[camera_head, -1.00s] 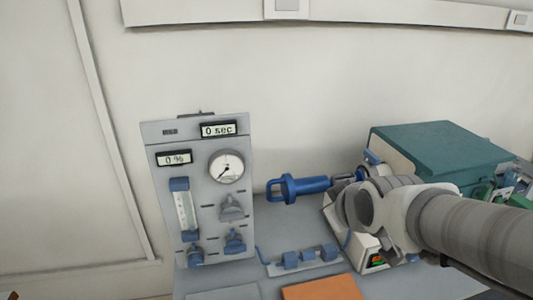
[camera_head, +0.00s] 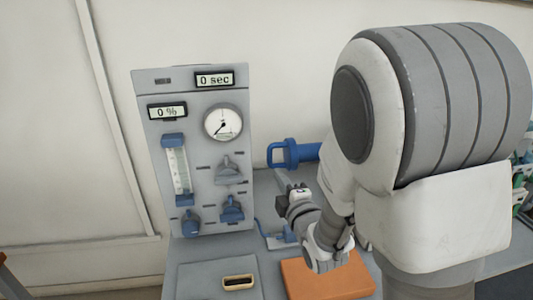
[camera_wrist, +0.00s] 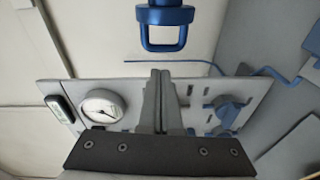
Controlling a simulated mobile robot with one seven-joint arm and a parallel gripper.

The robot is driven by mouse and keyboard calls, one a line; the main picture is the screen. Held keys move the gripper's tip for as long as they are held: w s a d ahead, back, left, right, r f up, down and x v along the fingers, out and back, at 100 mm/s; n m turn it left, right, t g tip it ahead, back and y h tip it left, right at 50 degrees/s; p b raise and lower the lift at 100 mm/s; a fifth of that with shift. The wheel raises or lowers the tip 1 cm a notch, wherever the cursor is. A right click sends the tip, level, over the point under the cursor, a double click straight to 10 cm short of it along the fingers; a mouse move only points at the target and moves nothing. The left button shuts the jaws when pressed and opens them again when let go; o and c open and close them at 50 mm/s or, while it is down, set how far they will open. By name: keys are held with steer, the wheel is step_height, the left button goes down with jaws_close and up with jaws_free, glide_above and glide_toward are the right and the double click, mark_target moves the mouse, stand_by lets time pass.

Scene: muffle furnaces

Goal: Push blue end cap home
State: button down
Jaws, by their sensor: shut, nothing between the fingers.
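The blue end cap (camera_head: 291,154) has a square loop handle at its left end. Its right part is hidden behind my arm in the head view. In the wrist view its handle (camera_wrist: 164,36) hangs at the top middle, beyond my fingertips and apart from them. In the wrist view my closed fingers (camera_wrist: 160,78) point up from the dark gripper body. How far the cap is seated is hidden.
A grey control panel (camera_head: 190,95) with a gauge (camera_head: 223,123), displays and blue knobs stands at the left, close to my gripper. An orange plate (camera_head: 325,278) and a grey plate with a slot (camera_head: 215,279) lie in front. My arm blocks the right side.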

steer(key=w+a+n, duration=0.1)
steer(key=w+a, duration=0.3)
steer(key=w, duration=0.5)
steer(key=shift+f+y, duration=0.3)
steer(key=shift+y, duration=0.1)
steer(key=shift+w, duration=0.1)
steer(key=w+d+b, duration=0.1)
steer(key=d+b, duration=0.1)
steer(key=d, duration=0.6)
steer(key=w+d+b, duration=0.2)
steer(key=d+b, duration=0.1)
steer(key=d, duration=0.5)
steer(key=w+d+b, duration=0.1)
steer(key=d+b, duration=0.2)
steer(key=d, duration=0.4)
steer(key=shift+w+d, duration=0.4)
steer(key=shift+d, duration=0.25)
steer(key=shift+d+b, duration=0.15)
steer(key=shift+b, duration=0.2)
